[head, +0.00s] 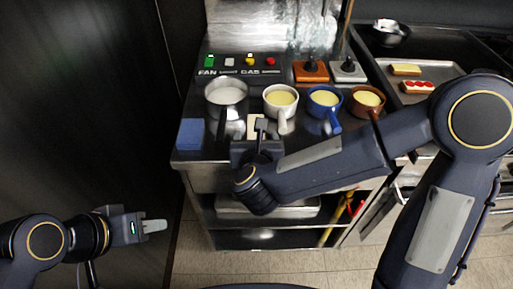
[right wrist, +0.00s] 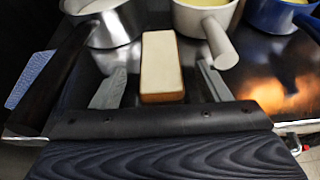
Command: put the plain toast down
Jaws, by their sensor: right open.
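The plain toast (right wrist: 162,65), a cream slab with a tan crust edge, is on the steel counter between the open fingers of my right gripper (right wrist: 160,90). In the right wrist view a gap shows on each side of it, with neither finger pressing on it. In the head view the toast (head: 252,125) shows just beyond my right gripper (head: 258,136), which hides its near part. My left gripper (head: 153,226) is at the lower left, away from the counter, with nothing visible in it; its finger gap cannot be made out.
A steel pan (head: 227,92) and white (head: 281,115), blue (head: 325,99) and brown (head: 367,101) pots stand close behind the toast, handles pointing forward. A blue block (head: 191,134) lies at the counter's left. A tray (head: 440,72) holds another bread slice (head: 405,69) and a red-topped slice (head: 417,87).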

